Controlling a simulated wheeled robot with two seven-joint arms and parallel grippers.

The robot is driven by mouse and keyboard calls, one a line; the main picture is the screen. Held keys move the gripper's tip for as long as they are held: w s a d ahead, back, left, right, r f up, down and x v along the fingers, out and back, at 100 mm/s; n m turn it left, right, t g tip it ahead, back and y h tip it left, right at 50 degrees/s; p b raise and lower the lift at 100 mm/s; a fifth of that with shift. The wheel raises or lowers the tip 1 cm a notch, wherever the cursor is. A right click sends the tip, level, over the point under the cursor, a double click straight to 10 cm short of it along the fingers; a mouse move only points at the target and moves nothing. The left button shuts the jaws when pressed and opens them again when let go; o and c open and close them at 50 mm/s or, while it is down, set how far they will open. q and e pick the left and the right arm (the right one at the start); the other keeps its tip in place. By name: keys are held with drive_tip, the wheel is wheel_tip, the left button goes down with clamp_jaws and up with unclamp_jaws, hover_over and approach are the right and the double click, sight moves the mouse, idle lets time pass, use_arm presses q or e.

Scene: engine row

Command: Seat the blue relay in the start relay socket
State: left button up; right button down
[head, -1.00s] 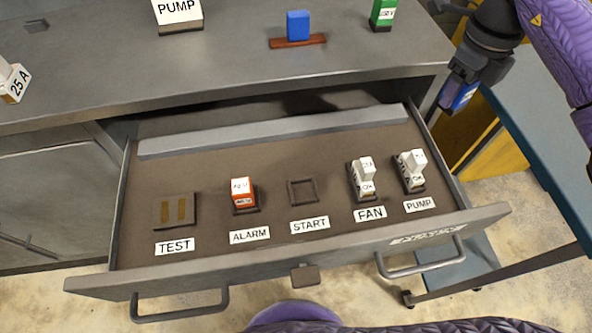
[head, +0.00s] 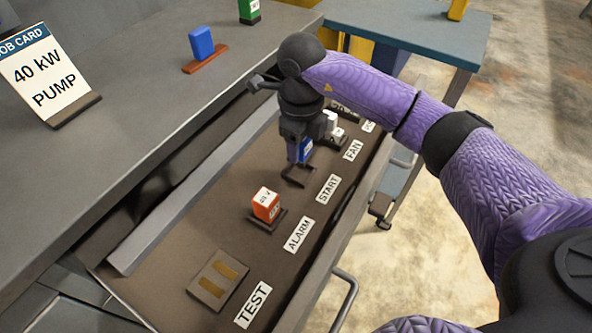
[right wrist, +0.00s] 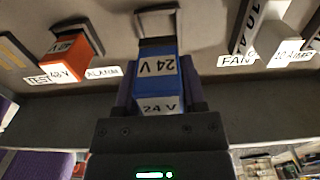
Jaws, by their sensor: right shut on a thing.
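The blue relay (head: 306,150), marked 24 V, is in my right gripper (head: 298,152), which is shut on it. The gripper points down over the open drawer. The start relay socket (head: 298,177), a dark square frame behind the START label (head: 328,188), lies just below the relay. In the right wrist view the blue relay (right wrist: 156,72) sits between the fingers, its far end close to the socket frame (right wrist: 157,20). I cannot tell whether they touch. My left gripper is not in view.
An orange relay (head: 266,207) stands at ALARM, beside the start socket. White relays (head: 333,128) at the FAN end are partly hidden by my gripper. The TEST pad (head: 219,286) is nearer. Another blue block (head: 201,43) stands on a brown base on the bench, near the job card (head: 49,75).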

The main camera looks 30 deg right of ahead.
sight(300, 162)
wheel_tip(300, 162, down, 5)
drive_tip(key=shift+f+b, duration=0.1)
drive_tip(key=shift+b, duration=0.8)
drive_tip(key=shift+r, duration=0.25)
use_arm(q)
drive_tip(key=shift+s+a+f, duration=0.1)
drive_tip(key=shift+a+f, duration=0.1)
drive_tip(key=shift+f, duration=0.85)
use_arm(e)
drive_tip(key=shift+f, duration=0.1)
drive_tip(key=shift+c, duration=0.8)
unclamp_jaws()
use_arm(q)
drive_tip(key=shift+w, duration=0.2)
use_arm(e)
wheel_tip(300, 162, up, 12)
drive_tip(key=p, duration=0.5)
drive_tip(key=shift+r, duration=0.2)
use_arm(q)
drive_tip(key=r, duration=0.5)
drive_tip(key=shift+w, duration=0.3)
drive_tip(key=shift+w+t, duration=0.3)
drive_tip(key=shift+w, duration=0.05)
use_arm(e)
drive_tip(key=shift+f, duration=0.1)
